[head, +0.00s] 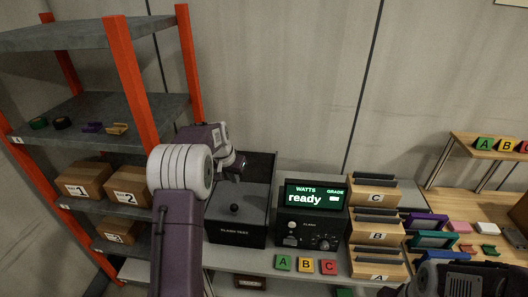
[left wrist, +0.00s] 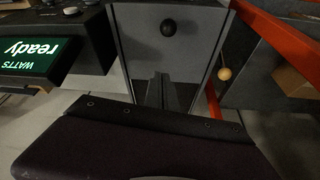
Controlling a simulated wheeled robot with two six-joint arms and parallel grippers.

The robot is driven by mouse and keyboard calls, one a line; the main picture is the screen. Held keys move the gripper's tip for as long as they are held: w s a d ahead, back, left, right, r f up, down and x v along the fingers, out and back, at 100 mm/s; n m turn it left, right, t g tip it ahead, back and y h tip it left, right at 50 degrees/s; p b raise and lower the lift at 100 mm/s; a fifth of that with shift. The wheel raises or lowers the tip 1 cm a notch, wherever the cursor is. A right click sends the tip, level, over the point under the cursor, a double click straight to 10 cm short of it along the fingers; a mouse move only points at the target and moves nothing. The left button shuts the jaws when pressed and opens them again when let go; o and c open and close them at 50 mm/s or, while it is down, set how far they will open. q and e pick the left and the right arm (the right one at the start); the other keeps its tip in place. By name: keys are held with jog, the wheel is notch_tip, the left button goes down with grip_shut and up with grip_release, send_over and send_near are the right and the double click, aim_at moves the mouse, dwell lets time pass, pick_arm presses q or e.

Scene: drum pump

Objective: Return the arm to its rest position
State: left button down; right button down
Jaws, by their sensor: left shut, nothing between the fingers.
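My left arm rises from the bottom of the head view and bends over the dark pump box. My left gripper (head: 236,172) is above the box's back part, shut and empty. In the left wrist view its dark fingers (left wrist: 160,92) are together with nothing between them. The dark box (head: 237,233) has a black round knob (head: 234,208) on top, which also shows in the left wrist view (left wrist: 169,27). The gripper is apart from the knob. Part of my right arm seems to show at the bottom right; its fingers are not visible.
An orange-framed shelf (head: 122,75) with cartons stands close on the left. A meter (head: 313,215) reading "ready" stands right of the box, beside bins marked A, B and C (head: 376,236). Lettered coloured tiles (head: 305,265) lie in front. A wooden table (head: 445,210) is at right.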

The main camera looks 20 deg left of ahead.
pick_arm(q)
jog(key=s+d+f+m+b, duration=0.1)
jog(key=s+d+b, duration=0.1)
jog(key=s+d, duration=0.4)
jog(key=s+d+m+b, duration=0.2)
jog(key=s+d, duration=0.1)
jog(key=d, duration=0.6)
jog(key=s+f+n+g, duration=0.1)
jog(key=s+f, duration=0.3)
jog(key=s, duration=0.4)
jog(key=s+d+f+n+g, duration=0.1)
jog(key=s+f, duration=0.4)
jog(key=s, duration=0.4)
jog(key=shift+s+d+n+g, duration=0.25)
jog(key=shift+n+g, duration=0.15)
